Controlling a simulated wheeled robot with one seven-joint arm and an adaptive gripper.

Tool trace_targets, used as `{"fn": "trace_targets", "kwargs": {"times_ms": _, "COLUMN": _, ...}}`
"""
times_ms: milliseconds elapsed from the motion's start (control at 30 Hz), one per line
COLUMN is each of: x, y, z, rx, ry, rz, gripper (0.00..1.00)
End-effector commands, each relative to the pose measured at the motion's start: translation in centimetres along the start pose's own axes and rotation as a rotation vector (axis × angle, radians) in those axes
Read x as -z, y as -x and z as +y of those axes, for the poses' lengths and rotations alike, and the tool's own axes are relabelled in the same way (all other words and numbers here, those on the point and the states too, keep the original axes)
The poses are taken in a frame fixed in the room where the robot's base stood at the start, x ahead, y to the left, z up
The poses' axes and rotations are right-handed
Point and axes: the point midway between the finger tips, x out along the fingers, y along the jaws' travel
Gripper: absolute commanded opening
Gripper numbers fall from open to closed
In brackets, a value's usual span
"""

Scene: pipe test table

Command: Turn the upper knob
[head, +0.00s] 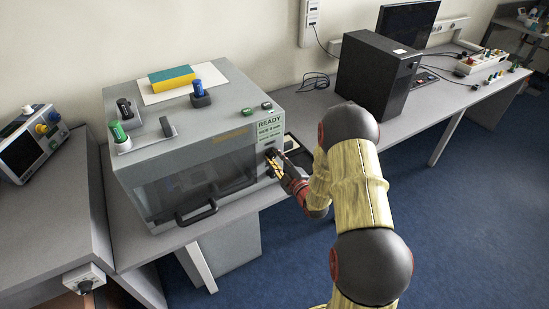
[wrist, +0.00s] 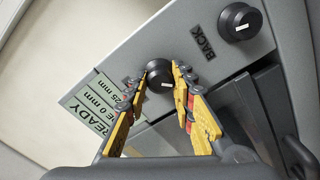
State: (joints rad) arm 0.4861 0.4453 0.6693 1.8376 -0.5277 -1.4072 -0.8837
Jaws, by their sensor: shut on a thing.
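The upper knob (wrist: 159,78) is a round black knob on the grey front panel, beside the green READY display (wrist: 95,103). My gripper (wrist: 164,69) is shut on this knob, with one yellow finger on each side of it. A second black knob (wrist: 240,21) with a white mark sits further along the panel, past the BACK label (wrist: 203,41); it is clear of the fingers. In the head view my gripper (head: 274,160) is at the right end of the test machine's front (head: 190,140), just below the display (head: 269,131), and largely hides the knobs.
A black handle (head: 197,212) sticks out from the machine's front window. A black computer case (head: 377,75) stands on the bench to the right, behind my arm.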

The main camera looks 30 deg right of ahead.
Motion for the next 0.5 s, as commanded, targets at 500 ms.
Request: {"fn": "trace_targets", "kwargs": {"times_ms": 500, "x": -0.06, "y": 0.04, "z": -0.16, "rx": 0.001, "ry": -0.246, "rz": 0.0, "gripper": 0.0}}
